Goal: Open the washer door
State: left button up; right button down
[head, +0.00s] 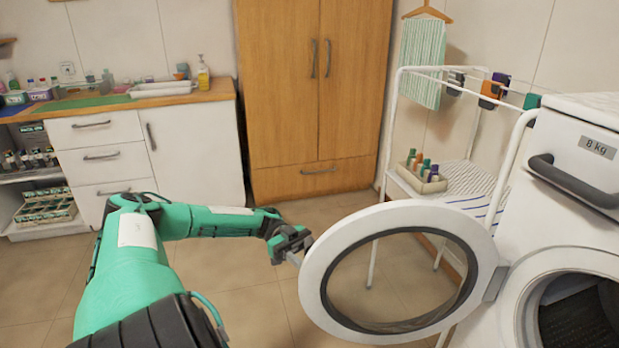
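The washer (583,137) stands at the right edge, white with a dark handle bar and an "8 kg" label. Its round white door (312,268) stands swung wide open to the left on the hinge, and the dark drum opening (580,318) is exposed. My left gripper (293,257) is at the door's left rim, its fingertips touching or very close to it. Whether the fingers are closed on the rim is too small to tell. My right gripper is not in view.
A white drying rack (397,100) with a small bottle tray (420,181) stands behind the door. A wooden wardrobe (280,90) and white cabinets (195,150) with a wooden counter line the back. Tiled floor (235,290) is clear left of the door.

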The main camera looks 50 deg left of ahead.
pick_arm(q)
jog(key=shift+a, duration=0.55)
jog(key=s+a+b, duration=0.1)
jog(key=a+b, duration=0.4)
jog(key=a, duration=0.7)
jog(key=shift+s+a, duration=0.15)
jog(key=shift+a, duration=0.2)
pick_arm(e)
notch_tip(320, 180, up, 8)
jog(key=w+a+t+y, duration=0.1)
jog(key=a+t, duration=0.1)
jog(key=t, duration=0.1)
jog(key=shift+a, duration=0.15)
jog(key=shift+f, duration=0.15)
